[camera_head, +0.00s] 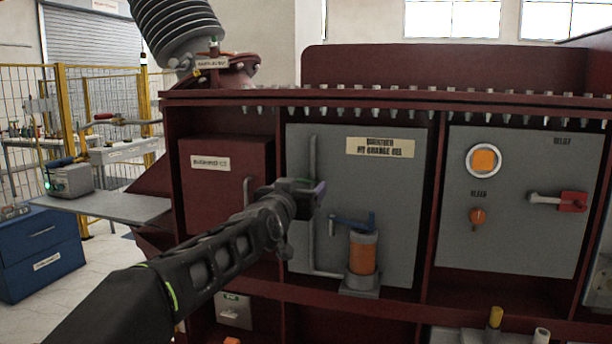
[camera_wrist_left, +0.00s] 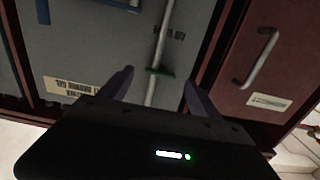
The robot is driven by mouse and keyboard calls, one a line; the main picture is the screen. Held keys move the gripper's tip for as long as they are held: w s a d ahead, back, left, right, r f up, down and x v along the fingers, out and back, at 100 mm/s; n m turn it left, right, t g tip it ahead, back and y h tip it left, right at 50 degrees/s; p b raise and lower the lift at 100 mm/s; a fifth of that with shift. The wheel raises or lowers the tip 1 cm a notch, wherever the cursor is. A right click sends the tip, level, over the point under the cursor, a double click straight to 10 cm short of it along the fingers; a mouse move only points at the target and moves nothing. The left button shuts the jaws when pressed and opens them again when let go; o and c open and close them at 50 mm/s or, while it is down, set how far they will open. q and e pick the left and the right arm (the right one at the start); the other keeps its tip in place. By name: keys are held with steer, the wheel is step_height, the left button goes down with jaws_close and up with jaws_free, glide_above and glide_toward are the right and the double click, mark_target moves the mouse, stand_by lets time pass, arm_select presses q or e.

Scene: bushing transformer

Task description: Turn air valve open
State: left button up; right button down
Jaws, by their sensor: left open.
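A thin grey vertical pipe (camera_head: 312,158) runs down the left side of a grey panel. In the left wrist view the pipe (camera_wrist_left: 165,35) carries a small green handle (camera_wrist_left: 160,71), which looks like the air valve and lies crosswise to the pipe. Dark lettering beside it is too small to read. My left gripper (camera_head: 305,195) is in front of the pipe in the head view. In the left wrist view its open fingers (camera_wrist_left: 157,85) stand on either side of the pipe, with the handle just beyond the tips. I cannot tell whether they touch. My right gripper is not in view.
A dark red door (camera_head: 215,185) with a bar handle (camera_wrist_left: 258,58) is to the left. A grey panel with an orange knob (camera_head: 478,217) is further right.

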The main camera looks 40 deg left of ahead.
mark_target(306, 182)
arm_select(q)
steer(key=p+x, duration=0.1)
steer(key=x, duration=0.1)
steer(key=shift+w+a+r+p, duration=0.15)
steer(key=shift+w+r+p, duration=0.1)
steer(key=shift+p, duration=0.1)
steer(key=shift+w+a+f, duration=0.2)
steer(key=shift+w+a, duration=0.05)
steer(key=shift+w, duration=0.35)
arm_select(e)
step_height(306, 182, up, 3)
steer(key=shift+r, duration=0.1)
arm_select(q)
steer(key=shift+c, duration=0.5)
steer(key=c, duration=1.3)
